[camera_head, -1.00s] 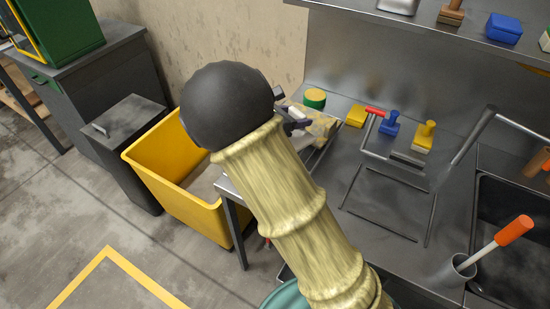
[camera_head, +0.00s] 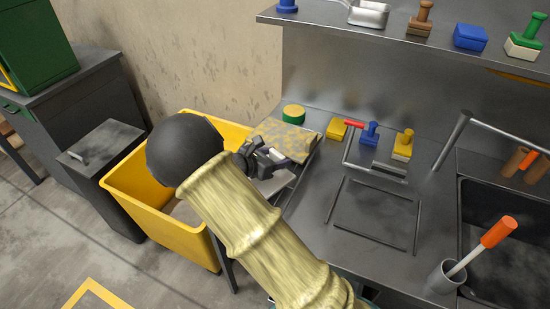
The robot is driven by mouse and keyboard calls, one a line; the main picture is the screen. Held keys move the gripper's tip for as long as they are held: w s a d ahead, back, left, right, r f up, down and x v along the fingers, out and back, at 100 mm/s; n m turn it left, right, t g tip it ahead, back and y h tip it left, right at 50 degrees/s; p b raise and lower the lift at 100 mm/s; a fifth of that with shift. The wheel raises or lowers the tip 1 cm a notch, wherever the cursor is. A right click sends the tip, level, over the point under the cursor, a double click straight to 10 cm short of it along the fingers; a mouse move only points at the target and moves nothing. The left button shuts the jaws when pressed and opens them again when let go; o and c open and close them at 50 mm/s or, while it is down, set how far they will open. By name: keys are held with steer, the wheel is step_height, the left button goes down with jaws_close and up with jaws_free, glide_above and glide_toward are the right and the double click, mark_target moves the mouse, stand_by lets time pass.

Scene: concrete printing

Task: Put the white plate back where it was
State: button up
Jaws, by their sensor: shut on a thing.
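My gripper (camera_head: 268,160) is over the left end of the metal worktop (camera_head: 318,222), beside a yellow and grey mottled slab (camera_head: 287,137). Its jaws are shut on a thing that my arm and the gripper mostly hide. A pale flat surface (camera_head: 279,184) shows just below the jaws; it looks like the white plate, but I cannot make out its full outline or whether it touches the worktop. A thin dark rectangular frame outline (camera_head: 372,240) lies empty on the worktop to the right.
A yellow bin (camera_head: 130,190) stands left of the worktop. A sink (camera_head: 490,240) and a cup with an orange-handled tool (camera_head: 445,278) are right.

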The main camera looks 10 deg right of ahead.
steer(key=shift+f, duration=0.15)
steer(key=o, duration=1.3)
steer(key=shift+c, duration=0.2)
steer(key=v, duration=1.2)
steer(key=shift+p, duration=0.3)
